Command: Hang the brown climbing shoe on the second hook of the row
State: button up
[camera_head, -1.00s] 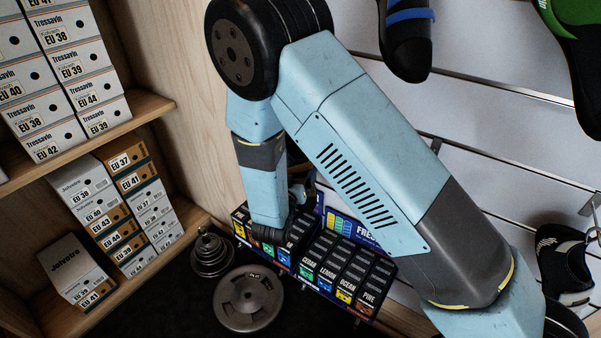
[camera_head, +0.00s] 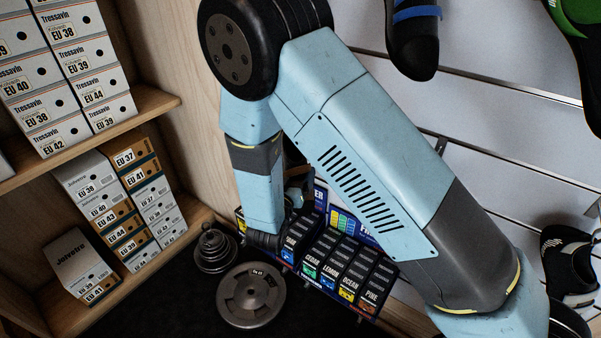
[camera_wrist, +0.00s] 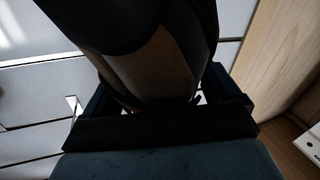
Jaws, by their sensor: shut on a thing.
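A dark shoe with a brown panel (camera_wrist: 155,65) fills the upper middle of the wrist view, in heavy shadow. My gripper (camera_wrist: 160,112) is shut on it, with a finger on either side. In the head view my arm hides most of the gripper and the shoe. A small dark hook or bracket (camera_head: 440,145) shows on the pale slatted wall right of my arm. A small bright fitting, perhaps a hook (camera_wrist: 74,103), shows at left in the wrist view. I cannot tell which is the second hook.
A display of small labelled boxes (camera_head: 335,262) stands below my arm. Weight plates (camera_head: 251,295) lie on the dark floor. Wooden shelves (camera_head: 145,105) with shoe boxes stand left. A blue-strapped shoe (camera_head: 412,45), a green-black shoe (camera_head: 580,45) and a black-white shoe (camera_head: 570,265) are along the wall.

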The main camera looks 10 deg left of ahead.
jog(key=shift+s+a, duration=0.1)
jog(key=shift+s, duration=0.15)
jog(key=shift+s+a, duration=0.1)
jog(key=shift+s+a, duration=0.3)
jog(key=shift+s, duration=0.45)
jog(key=shift+s+a, duration=0.3)
jog(key=shift+s, duration=0.4)
jog(key=shift+s, duration=0.15)
jog(key=s+a+r, duration=0.1)
jog(key=s+a, duration=0.2)
jog(key=s, duration=0.5)
jog(key=shift+a, duration=0.2)
